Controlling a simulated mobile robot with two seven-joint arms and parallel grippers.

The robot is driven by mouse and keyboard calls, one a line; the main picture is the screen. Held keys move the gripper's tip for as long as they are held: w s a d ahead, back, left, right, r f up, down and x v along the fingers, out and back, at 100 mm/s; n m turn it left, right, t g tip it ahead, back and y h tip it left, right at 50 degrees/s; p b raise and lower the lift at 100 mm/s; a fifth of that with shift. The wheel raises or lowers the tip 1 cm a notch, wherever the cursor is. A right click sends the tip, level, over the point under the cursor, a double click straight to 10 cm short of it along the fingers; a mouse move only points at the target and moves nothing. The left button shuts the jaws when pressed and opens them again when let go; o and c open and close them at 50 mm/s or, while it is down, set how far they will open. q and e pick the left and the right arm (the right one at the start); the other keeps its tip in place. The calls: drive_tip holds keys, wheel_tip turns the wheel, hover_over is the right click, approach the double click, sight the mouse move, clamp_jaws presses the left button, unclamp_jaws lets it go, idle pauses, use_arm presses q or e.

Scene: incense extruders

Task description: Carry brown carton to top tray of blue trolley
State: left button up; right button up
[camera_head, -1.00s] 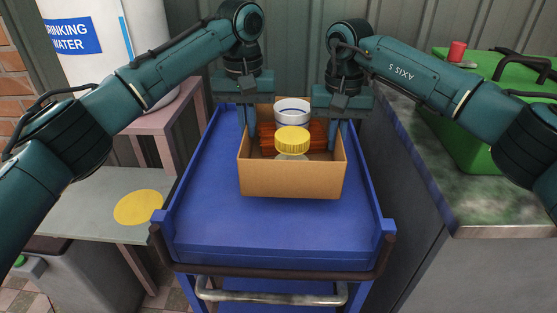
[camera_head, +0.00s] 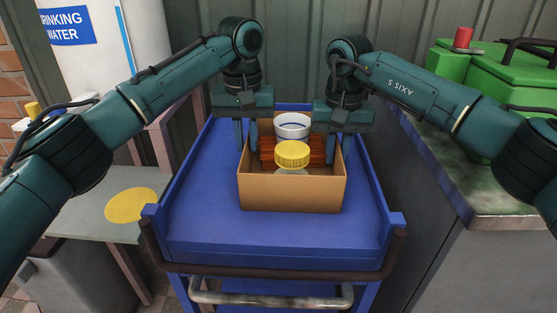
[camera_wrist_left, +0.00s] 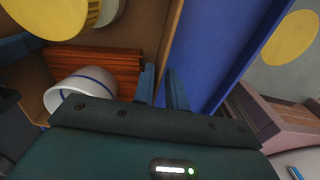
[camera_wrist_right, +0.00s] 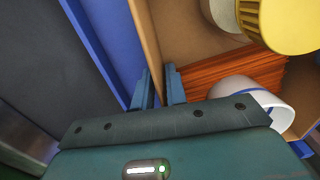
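The brown carton (camera_head: 291,195) is upright and open-topped over the top tray (camera_head: 196,215) of the blue trolley; I cannot tell whether its base touches the tray. Inside are a yellow-lidded jar (camera_head: 292,154), a white bowl with a blue stripe (camera_head: 293,121) and a reddish-brown slatted bundle (camera_head: 318,150). My left gripper (camera_head: 245,155) is shut on the carton's left wall, one finger on each side, as the left wrist view (camera_wrist_left: 161,84) shows. My right gripper (camera_head: 347,158) holds the right wall the same way, seen in the right wrist view (camera_wrist_right: 158,85).
A grey table with a yellow disc (camera_head: 132,205) stands left of the trolley, and a white drinking-water drum (camera_head: 95,55) behind it. A counter (camera_head: 440,170) with a green box (camera_head: 500,85) stands close on the right. The tray is bare in front of the carton.

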use_arm(q)
drive_tip(key=shift+o, duration=1)
use_arm(e)
drive_tip(key=shift+o, duration=1)
drive_tip(key=shift+a, duration=0.1)
drive_tip(key=shift+r, duration=0.1)
use_arm(q)
wheel_tip(320, 180, up, 12)
use_arm(e)
wheel_tip(320, 180, up, 12)
drive_tip(key=shift+f, duration=0.1)
